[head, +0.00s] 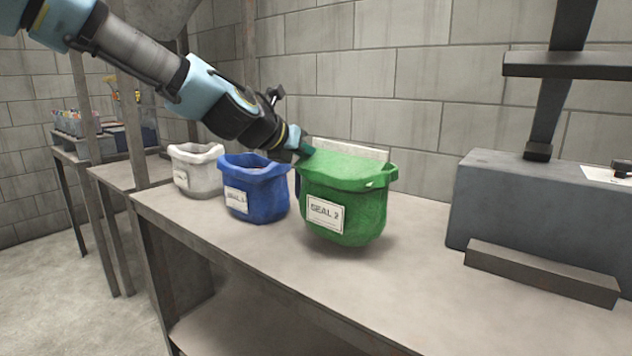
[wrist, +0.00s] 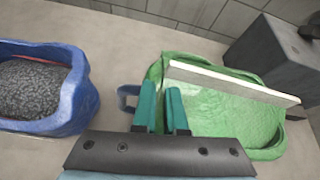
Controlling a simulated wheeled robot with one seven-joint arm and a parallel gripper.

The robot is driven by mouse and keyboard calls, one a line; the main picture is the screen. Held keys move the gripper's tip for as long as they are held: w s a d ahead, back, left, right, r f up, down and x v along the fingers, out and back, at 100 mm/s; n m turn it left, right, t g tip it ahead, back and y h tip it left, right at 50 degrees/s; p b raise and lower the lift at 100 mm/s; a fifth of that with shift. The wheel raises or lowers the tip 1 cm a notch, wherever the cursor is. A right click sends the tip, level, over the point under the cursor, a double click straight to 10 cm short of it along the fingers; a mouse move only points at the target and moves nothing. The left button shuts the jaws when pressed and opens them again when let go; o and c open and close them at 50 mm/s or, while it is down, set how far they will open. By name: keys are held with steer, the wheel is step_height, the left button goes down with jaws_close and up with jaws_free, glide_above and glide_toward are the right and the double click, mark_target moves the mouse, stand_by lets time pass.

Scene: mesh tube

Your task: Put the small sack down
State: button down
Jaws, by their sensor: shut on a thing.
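The green sack (head: 345,205) has a label reading "SEAL 2" and hangs upright at the bench top, with a shadow under it. It looks slightly raised, but I cannot tell the gap for sure. My gripper (head: 304,152) is shut on its left rim. In the wrist view, the teal fingers (wrist: 160,95) pinch the near-left edge of the green sack (wrist: 230,115), whose inside looks empty. A pale flat slab (head: 345,149) shows at its back rim and crosses its opening in the wrist view (wrist: 230,82).
A labelled blue sack (head: 262,190) stands left of the green one and holds dark grains (wrist: 35,88). A white sack (head: 196,172) stands further left. A grey block (head: 540,215) with a bar (head: 540,272) before it is at right. The bench's front middle (head: 400,280) is clear.

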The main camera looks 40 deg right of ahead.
steer(key=shift+f+b, duration=0.35)
steer(key=shift+f, duration=1.55)
steer(key=c, duration=1)
jaws_free()
steer(key=p+v, duration=0.2)
steer(key=v, duration=0.2)
steer(key=shift+r, duration=0.2)
steer(key=p, duration=1.4)
glide_toward(303, 165)
steer(key=w+d+f, duration=0.2)
steer(key=w+d, duration=0.1)
steer(key=shift+w+d+f, duration=0.1)
steer(key=shift+d+f, duration=0.1)
steer(key=shift+f, duration=0.15)
